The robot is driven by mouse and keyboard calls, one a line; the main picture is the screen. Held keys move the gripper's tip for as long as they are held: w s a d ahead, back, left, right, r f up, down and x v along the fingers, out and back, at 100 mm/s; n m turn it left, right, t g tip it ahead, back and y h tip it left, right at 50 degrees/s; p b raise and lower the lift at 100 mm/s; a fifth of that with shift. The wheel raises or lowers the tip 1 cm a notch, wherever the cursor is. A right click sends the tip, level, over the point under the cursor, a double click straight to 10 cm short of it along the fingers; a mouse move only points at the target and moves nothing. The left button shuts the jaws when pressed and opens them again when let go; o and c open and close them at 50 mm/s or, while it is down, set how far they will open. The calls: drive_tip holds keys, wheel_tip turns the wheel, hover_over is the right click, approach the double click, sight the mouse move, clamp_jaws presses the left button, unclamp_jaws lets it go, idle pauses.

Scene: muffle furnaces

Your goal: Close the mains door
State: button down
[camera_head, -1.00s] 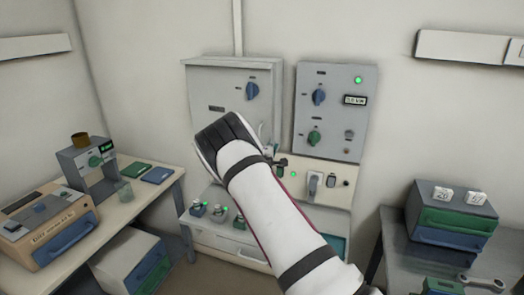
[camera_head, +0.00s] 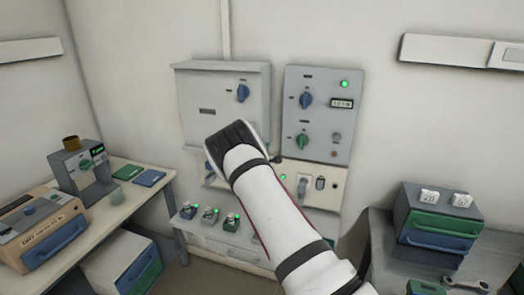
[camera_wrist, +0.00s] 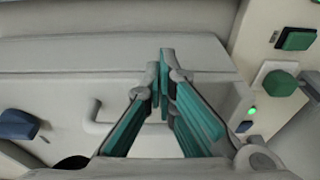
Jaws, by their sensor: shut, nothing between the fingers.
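The mains door seems to be the front of the grey wall cabinet (camera_head: 206,92), with a blue knob (camera_head: 243,93) at its upper right. I cannot tell if it is fully flush. In the wrist view, a broad grey panel (camera_wrist: 60,75), apparently this door, fills the left and middle, with a pale bar handle (camera_wrist: 92,118) and a blue knob (camera_wrist: 18,125). My gripper (camera_wrist: 161,75) is shut and empty in front of the panel, right of the handle. Contact is unclear. In the head view, my wrist covers the cabinet's lower right and hides the fingers.
A control panel (camera_head: 318,125) with knobs and a green light hangs right of the cabinet. Below is a ledge with small switches (camera_head: 209,215). A bench (camera_head: 110,210) with instruments stands left; a table (camera_head: 385,262) with drawer boxes (camera_head: 440,222) stands right.

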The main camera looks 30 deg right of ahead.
drive_tip(key=v, duration=1.2)
drive_tip(key=s+d+r+m+g+h, duration=0.1)
drive_tip(key=s+d+r+m+g, duration=0.1)
drive_tip(key=s+r+m+g, duration=0.6)
drive_tip(key=s+d+r+m+g+h, duration=0.1)
drive_tip(key=s+d+r+m+g, duration=0.2)
drive_tip(key=s+r, duration=0.85)
drive_tip(key=s+a+f+t+y+b, duration=0.1)
drive_tip(key=s+a+y, duration=1.1)
drive_tip(key=s+a, duration=1.4)
drive_tip(key=shift+t+y, duration=0.4)
drive_tip(key=shift+t, duration=0.2)
